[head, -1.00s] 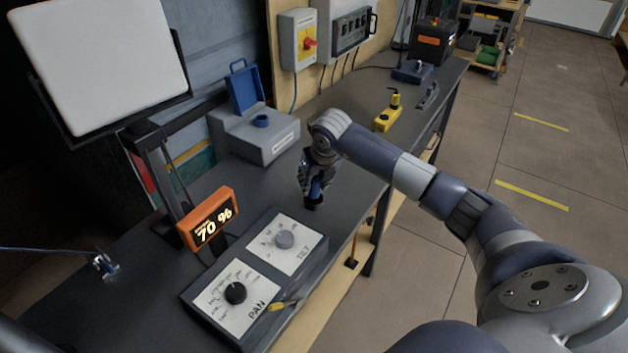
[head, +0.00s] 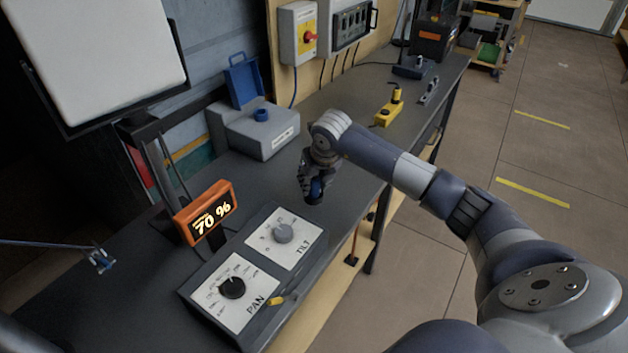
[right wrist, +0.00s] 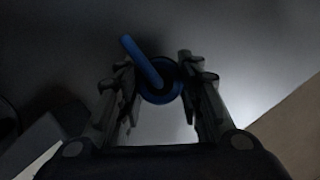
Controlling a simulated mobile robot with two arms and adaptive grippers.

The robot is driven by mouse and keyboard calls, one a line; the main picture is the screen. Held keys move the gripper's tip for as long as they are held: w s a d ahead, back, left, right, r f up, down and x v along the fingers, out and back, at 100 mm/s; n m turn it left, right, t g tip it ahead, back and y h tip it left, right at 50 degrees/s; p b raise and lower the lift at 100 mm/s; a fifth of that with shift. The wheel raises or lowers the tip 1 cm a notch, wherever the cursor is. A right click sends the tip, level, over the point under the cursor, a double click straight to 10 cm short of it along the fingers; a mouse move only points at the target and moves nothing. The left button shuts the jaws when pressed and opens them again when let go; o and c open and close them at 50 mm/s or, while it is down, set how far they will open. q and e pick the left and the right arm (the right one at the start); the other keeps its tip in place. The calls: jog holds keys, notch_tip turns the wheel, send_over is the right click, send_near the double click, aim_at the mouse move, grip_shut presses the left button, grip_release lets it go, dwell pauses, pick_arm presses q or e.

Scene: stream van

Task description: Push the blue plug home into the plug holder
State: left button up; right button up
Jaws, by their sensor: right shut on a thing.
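The blue plug (head: 317,187) is between the fingers of my right gripper (head: 313,192), low over the dark bench top near its front edge. In the right wrist view the plug (right wrist: 160,90) shows as a blue ring with a slanting blue bar, and the fingers (right wrist: 155,75) close on both sides. A dark round piece is at the plug's lower end; I cannot tell if it is the plug holder, or how deep the plug sits. A grey box (head: 277,145) with a blue round socket (head: 262,115) and raised blue lid (head: 243,80) stands behind. My left gripper is out of view.
A yellow block (head: 389,112) stands farther along the bench. The bench between gripper and grey box is clear.

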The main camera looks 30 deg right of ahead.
jog(key=shift+f, duration=0.3)
jog(key=o, duration=1.2)
jog(key=shift+o, duration=0.2)
jog(key=shift+r, duration=0.1)
jog(key=v, duration=1.2)
